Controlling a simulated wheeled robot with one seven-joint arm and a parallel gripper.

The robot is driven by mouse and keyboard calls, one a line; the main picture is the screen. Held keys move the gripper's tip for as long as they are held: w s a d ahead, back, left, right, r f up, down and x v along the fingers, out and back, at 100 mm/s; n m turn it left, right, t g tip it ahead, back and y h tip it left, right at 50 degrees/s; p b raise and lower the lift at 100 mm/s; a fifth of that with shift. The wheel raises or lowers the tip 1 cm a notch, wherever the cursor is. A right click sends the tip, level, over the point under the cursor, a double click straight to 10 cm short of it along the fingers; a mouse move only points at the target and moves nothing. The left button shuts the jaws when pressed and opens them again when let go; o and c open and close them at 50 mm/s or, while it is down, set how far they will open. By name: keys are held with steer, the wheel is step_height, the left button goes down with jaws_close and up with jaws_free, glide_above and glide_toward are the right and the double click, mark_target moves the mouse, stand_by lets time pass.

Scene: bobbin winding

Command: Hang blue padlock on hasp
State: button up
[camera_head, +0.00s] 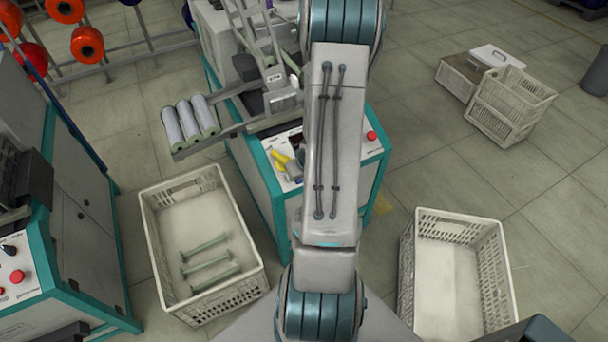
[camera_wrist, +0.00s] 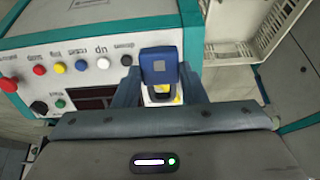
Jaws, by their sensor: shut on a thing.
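The blue padlock (camera_wrist: 159,66) shows in the wrist view between the two fingers of my gripper (camera_wrist: 160,82), which is shut on it. Its blue body faces the camera, with a small grey square on it. Yellow and white parts (camera_wrist: 163,95) show just below the body, partly hidden by it; I cannot tell whether they touch it. I cannot make out the hasp clearly. In the head view a yellow part (camera_head: 281,159) sits on the machine's control panel, left of my arm. My arm hides most of my gripper there, and the padlock cannot be made out.
The teal-edged machine (camera_head: 254,172) has a panel with several coloured buttons (camera_wrist: 80,66) close to my gripper. A crate with green rods (camera_head: 155,245) stands left, an empty-looking crate (camera_head: 407,275) right. Stacked crates (camera_head: 510,105) stand farther back. Floor between is clear.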

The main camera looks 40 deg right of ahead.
steer(key=shift+w+f, duration=0.2)
steer(key=shift+f, duration=0.15)
steer(key=shift+f, duration=0.1)
steer(key=shift+b+x, duration=1.8)
steer(key=shift+x, duration=1.1)
steer(key=shift+f, duration=0.15)
steer(key=shift+b+x, duration=0.65)
steer(key=shift+x, duration=0.15)
steer(key=shift+w, duration=0.1)
steer(key=shift+s+a+f, duration=0.1)
steer(key=shift+s+f, duration=0.2)
steer(key=shift+s, duration=0.2)
